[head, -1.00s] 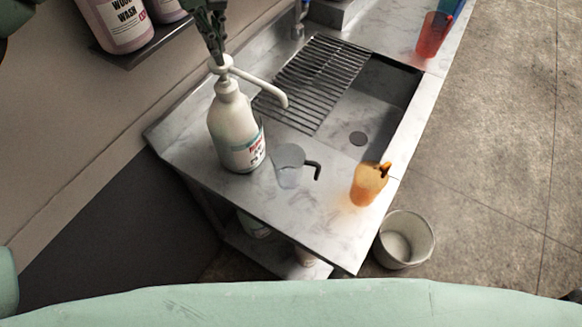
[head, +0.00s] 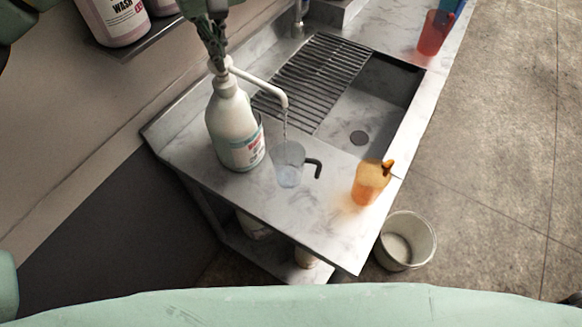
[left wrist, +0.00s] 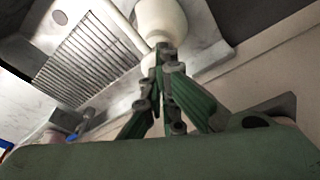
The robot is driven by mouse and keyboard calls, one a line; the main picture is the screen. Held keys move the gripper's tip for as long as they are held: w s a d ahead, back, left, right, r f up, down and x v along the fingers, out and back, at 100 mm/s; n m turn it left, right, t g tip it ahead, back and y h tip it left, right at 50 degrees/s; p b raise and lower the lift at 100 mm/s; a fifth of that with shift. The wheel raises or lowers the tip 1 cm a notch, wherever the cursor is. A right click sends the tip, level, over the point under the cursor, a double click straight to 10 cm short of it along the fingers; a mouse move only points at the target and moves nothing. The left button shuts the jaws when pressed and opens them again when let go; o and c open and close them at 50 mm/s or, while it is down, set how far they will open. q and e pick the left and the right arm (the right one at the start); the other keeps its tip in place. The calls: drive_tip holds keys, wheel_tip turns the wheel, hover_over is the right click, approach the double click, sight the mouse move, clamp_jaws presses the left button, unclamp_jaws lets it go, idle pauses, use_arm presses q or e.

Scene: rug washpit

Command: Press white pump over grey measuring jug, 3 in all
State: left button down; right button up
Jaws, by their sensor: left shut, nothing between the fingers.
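The white pump bottle (head: 234,128) stands upright on the marbled counter, its long spout reaching right over the grey measuring jug (head: 289,165). A thin stream falls from the spout into the jug, which has a dark handle on its right and some liquid low inside. My left gripper (head: 217,62) is shut with nothing in it, its fingertips down on the pump head. In the left wrist view the shut fingertips (left wrist: 164,48) are over the white bottle (left wrist: 162,20), and the pump head is partly hidden behind them. My right gripper is not in view.
An orange jug (head: 369,183) stands right of the grey jug. A sink with a slatted rack (head: 318,75) lies behind, with a red cup (head: 434,33) at the far right. A bucket (head: 406,241) is on the floor. Wash bottles (head: 112,18) stand on a shelf at upper left.

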use_arm(q)
drive_tip(key=shift+f+b, duration=0.35)
drive_tip(key=shift+f, duration=0.35)
drive_tip(key=shift+s, duration=0.1)
drive_tip(key=shift+r+p, duration=1.4)
drive_tip(key=shift+r, duration=0.65)
wheel_tip(320, 180, up, 6)
drive_tip(key=p, duration=0.4)
